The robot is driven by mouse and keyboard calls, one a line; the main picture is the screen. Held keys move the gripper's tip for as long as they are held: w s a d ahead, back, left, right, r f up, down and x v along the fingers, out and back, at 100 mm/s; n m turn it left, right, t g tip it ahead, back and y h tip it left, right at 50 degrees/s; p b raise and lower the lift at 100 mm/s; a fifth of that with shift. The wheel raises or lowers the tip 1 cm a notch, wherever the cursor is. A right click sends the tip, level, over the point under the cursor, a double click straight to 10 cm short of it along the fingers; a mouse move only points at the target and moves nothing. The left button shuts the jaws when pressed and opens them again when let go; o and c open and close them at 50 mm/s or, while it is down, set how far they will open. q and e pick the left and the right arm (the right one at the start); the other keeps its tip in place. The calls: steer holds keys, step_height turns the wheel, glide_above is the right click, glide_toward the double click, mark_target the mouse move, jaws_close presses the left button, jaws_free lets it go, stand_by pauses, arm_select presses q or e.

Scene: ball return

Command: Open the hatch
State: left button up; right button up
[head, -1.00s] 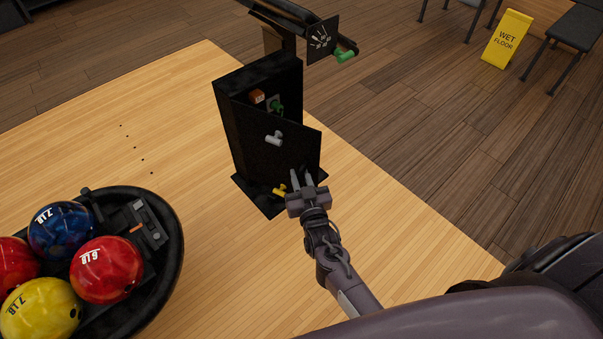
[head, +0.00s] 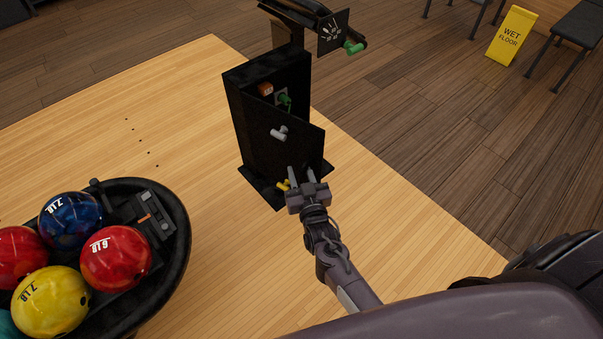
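The black cabinet (head: 236,118) stands upright on the wooden lane. Its hatch door (head: 300,145) stands partly open, its free edge swung out to the right. A grey handle (head: 279,133) is on the door's face. Behind the door's top edge, a green knob (head: 285,100) and a brown block (head: 265,89) show inside. A yellow handle (head: 283,185) sits low at the cabinet's foot. My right gripper (head: 301,174) is open and empty, its fingers in front of the door's lower part, just right of the yellow handle. Whether it touches the door cannot be told. My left gripper is not in view.
A black ball return (head: 180,235) with several bowling balls stands at lower left. A black rail with a sign plate (head: 333,32) and a green handle (head: 354,47) is behind the cabinet. A yellow wet-floor sign (head: 511,35) stands far right. The lane left of the cabinet is clear.

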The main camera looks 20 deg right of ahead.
steer(key=shift+w+r, duration=0.15)
steer(key=shift+r, duration=0.35)
steer(key=shift+s+f, duration=0.1)
steer(key=shift+s, duration=0.15)
steer(key=s, duration=0.7)
steer(key=shift+s+a+f, duration=0.25)
steer(key=shift+a+f, duration=0.1)
steer(key=shift+f, duration=0.1)
steer(key=s+a+f+n+g+y, duration=0.1)
steer(key=s+f+g, duration=0.45)
steer(key=f, duration=0.75)
steer(key=s+a+f+n+g+y, duration=0.1)
steer(key=s+f+n+g+y, duration=0.15)
steer(key=s+f, duration=0.75)
steer(key=s+d+f+g+h, duration=0.1)
steer(key=s+d+f+g, duration=0.2)
steer(key=s+f, duration=0.4)
steer(key=s+d+f+g+p, duration=0.1)
steer(key=s+d+f+g, duration=0.3)
steer(key=s, duration=1)
step_height(320, 180, down, 3)
steer(key=shift+s+d+f+g+h, duration=0.25)
steer(key=shift+s+g+h, duration=0.1)
steer(key=shift+g, duration=0.65)
